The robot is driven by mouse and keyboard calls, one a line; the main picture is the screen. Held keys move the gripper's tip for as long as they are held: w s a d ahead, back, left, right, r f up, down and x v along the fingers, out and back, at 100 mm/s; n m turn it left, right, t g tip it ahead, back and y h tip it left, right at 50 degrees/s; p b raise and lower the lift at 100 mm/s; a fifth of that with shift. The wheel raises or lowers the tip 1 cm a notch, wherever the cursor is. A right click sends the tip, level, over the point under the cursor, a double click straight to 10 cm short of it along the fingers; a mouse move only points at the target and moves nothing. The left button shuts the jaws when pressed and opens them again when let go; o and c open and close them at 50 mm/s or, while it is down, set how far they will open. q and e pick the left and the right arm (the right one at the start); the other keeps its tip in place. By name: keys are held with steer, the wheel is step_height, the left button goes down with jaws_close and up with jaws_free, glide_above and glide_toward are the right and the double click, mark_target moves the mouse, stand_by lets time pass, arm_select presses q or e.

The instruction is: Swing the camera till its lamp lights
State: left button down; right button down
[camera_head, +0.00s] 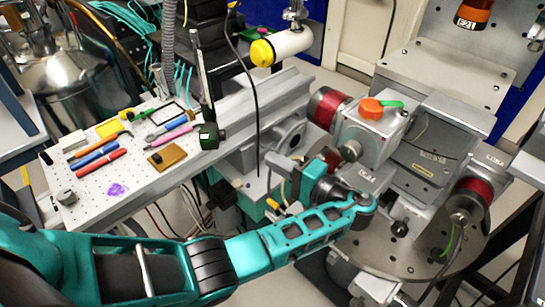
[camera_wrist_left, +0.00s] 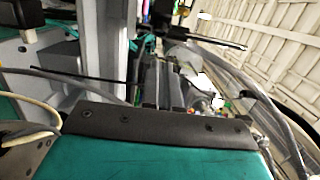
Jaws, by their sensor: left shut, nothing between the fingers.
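A white cylinder with a yellow end (camera_head: 280,46) hangs from a mount at top centre. I cannot tell for sure which is the camera, and I cannot make out a lit lamp. My left gripper (camera_head: 284,168) is shut and empty beside the grey rail, below the white cylinder and right of the dark box, apart from both. Its wrist partly hides it. My right gripper is not in view.
The perforated board (camera_head: 135,205) carries pens, tools and small blocks. The grey rail (camera_head: 262,97) runs behind my gripper. Metal instruments with red rings (camera_head: 326,108) and a round metal plate (camera_head: 418,262) crowd the right. Loose cables hang around the rail.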

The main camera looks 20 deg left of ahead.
arm_select(q)
steer(key=p, duration=0.1)
glide_toward(218, 140)
steer(key=w+a, duration=0.2)
steer(key=w, duration=0.2)
steer(key=s+a, duration=0.1)
steer(key=a+p, duration=0.1)
steer(key=a, duration=0.1)
steer(key=shift+s+f, duration=0.1)
steer(key=shift+s, duration=0.25)
steer(key=shift+s+a+f, duration=0.1)
steer(key=shift+s+a, duration=0.15)
steer(key=shift+a, duration=0.15)
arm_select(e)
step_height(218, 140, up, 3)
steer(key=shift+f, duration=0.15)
